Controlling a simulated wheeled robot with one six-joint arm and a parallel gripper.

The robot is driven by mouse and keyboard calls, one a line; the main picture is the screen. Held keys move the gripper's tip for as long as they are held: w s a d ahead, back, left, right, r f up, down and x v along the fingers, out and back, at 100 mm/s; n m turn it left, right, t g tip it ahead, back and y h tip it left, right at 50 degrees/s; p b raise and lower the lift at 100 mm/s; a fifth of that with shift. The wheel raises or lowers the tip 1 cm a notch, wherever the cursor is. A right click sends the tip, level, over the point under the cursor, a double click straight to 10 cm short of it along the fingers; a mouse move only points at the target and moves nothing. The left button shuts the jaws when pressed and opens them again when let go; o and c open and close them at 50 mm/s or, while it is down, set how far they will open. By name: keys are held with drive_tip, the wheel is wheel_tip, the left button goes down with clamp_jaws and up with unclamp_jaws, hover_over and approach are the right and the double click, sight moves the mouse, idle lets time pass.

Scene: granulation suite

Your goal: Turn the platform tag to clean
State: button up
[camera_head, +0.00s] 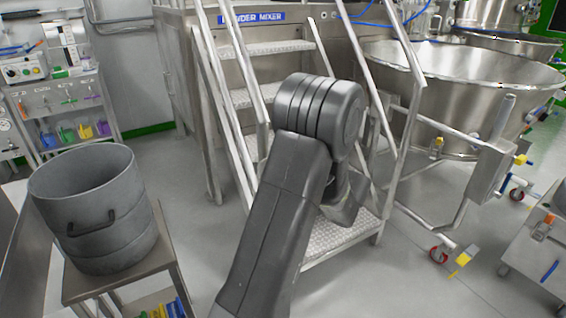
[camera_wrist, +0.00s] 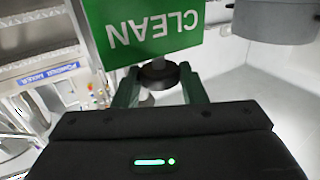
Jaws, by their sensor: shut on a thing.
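The platform tag (camera_wrist: 140,25) is a green plate with white lettering that reads CLEAN, upside down in the wrist view. A dark round knob (camera_wrist: 158,76) sits just below its edge in that picture. My gripper (camera_wrist: 160,82) has its two fingers on either side of this knob and is shut on it. In the head view my arm covers the tag and my gripper, so neither shows there. The stepped platform (camera_head: 262,47) with a blue POWDER MIXER sign (camera_head: 252,18) stands in front of me.
Metal handrails (camera_head: 222,95) flank the steps close to my arm. A grey drum (camera_head: 95,205) stands on a small table at the left. A large steel bowl (camera_head: 460,85) on a wheeled frame is at the right. Some grey floor is clear between drum and steps.

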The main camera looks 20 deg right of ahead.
drive_tip(key=shift+r, duration=0.15)
drive_tip(key=o, duration=1)
drive_tip(key=p+v, duration=0.1)
drive_tip(key=v, duration=1.2)
drive_tip(key=shift+s+d, duration=0.25)
drive_tip(key=shift+s, duration=0.05)
drive_tip(key=b+x, duration=0.1)
drive_tip(key=x, duration=1.3)
drive_tip(key=shift+s, duration=0.1)
